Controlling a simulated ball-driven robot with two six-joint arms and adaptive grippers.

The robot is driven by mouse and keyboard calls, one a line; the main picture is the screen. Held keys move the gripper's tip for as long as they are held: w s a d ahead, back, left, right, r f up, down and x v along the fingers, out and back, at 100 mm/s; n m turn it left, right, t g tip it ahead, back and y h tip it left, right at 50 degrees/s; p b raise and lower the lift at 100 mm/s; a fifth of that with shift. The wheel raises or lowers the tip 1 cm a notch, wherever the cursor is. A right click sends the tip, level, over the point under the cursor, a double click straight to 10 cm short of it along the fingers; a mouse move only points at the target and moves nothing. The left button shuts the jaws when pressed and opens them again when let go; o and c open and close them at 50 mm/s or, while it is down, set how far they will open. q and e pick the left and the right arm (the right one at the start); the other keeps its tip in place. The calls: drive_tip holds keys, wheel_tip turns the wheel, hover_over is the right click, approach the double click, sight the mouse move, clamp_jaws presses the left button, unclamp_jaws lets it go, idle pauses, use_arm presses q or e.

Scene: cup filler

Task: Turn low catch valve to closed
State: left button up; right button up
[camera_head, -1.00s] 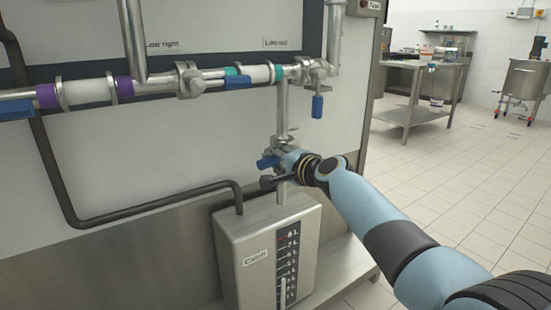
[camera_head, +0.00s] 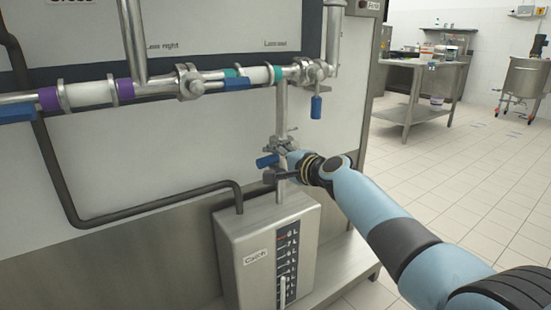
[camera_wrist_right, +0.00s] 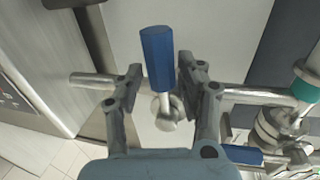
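The low catch valve sits on the vertical pipe (camera_head: 281,110) above the grey box labelled "Catch" (camera_head: 240,240). Its blue handle (camera_head: 267,161) sticks out to the left in the head view. My right gripper (camera_head: 279,172) is at this valve, partly hidden by its own wrist. In the right wrist view the blue handle (camera_wrist_right: 157,58) stands between the two fingers of my right gripper (camera_wrist_right: 160,75). The fingers are open, with a visible gap on both sides of the handle. The valve's metal stem (camera_wrist_right: 166,112) shows below the handle. My left gripper is not in view.
A horizontal pipe with purple and teal bands (camera_head: 95,92) runs above, with more blue handles, one hanging down (camera_head: 316,107). A dark bent pipe (camera_head: 150,208) runs on the left. A steel table (camera_head: 420,85) stands behind; the tiled floor at right is clear.

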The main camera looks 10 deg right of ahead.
drive_tip(key=shift+o, duration=0.7)
drive_tip(key=shift+w+r, duration=0.1)
drive_tip(key=shift+a, duration=0.1)
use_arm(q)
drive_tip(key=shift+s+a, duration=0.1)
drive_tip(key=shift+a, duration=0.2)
use_arm(e)
drive_tip(key=v, duration=1.2)
